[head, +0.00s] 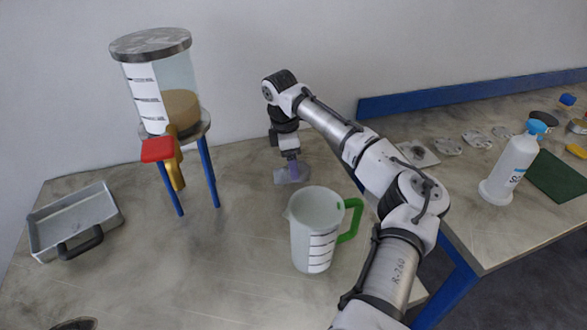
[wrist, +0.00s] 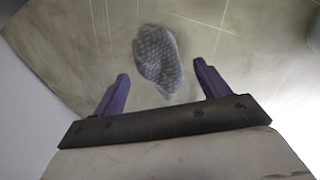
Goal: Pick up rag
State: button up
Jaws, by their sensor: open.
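The rag (wrist: 157,58) is a crumpled grey cloth with a light dotted pattern, lying on the table. It lies ahead of and between my fingertips in the wrist view. In the head view the rag (head: 282,178) shows as a small grey patch on the table behind the jug, partly hidden by my fingers. My gripper (wrist: 161,72) has two purple fingers spread apart with nothing held between them. In the head view my gripper (head: 293,167) points down at the rag. Whether the fingers touch the cloth I cannot tell.
A measuring jug (head: 313,240) with a green handle stands just in front of the rag. A clear vessel (head: 160,90) on blue legs with a red-handled valve and a metal tray (head: 75,222) are at left. A white bottle (head: 510,165) stands on the right bench. The front table is mostly clear.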

jog(key=shift+d+f, duration=0.15)
jog(key=shift+f, duration=0.95)
jog(key=c, duration=1.1)
jog(key=shift+o, duration=0.2)
jog(key=shift+r, duration=0.1)
notch_tip(320, 180, up, 20)
jog(key=b, duration=0.1)
jog(key=shift+b, duration=0.35)
